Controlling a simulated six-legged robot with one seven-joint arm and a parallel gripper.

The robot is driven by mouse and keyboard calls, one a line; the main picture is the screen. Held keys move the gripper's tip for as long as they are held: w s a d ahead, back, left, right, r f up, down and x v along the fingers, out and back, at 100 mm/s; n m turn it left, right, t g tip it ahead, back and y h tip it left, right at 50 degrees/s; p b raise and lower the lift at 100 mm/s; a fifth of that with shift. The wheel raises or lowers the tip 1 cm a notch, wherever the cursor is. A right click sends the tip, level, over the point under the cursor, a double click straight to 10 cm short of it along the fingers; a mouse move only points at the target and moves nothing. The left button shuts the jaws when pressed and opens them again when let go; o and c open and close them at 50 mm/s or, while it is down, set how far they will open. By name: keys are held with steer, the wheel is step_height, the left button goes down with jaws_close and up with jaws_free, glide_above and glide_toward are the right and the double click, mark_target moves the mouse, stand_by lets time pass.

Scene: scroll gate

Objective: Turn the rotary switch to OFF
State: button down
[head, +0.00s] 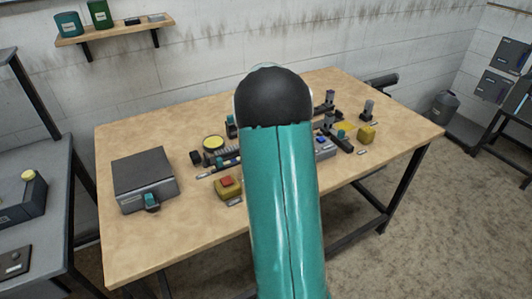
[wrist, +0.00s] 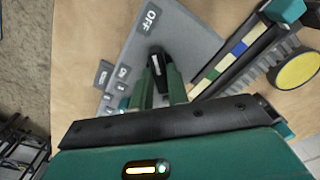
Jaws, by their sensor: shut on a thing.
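The rotary switch (wrist: 156,55) is a black knob with a white mark, on a grey panel (wrist: 190,42) in the wrist view. The OFF label (wrist: 151,18) is printed above the knob in the picture, and the ON label (wrist: 123,72) is to its lower left. The knob's white mark lies roughly up and down in the picture. My gripper (wrist: 160,76) has its two green fingers closed on the knob, one on each side. In the head view my arm hides the gripper and the knob.
A wooden table (head: 120,240) holds several small parts around my arm. A grey box (head: 143,178) stands at the left, and a yellow block with a red button (head: 228,187) is close to my arm. In the wrist view, a striped bar (wrist: 235,52) and yellow disc (wrist: 298,70) lie right of the panel.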

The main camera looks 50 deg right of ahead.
steer(key=shift+r, duration=0.1)
stand_by(0.3)
steer(key=c, duration=1.4)
jaws_free()
steer(key=shift+o, duration=0.2)
step_height(320, 180, up, 14)
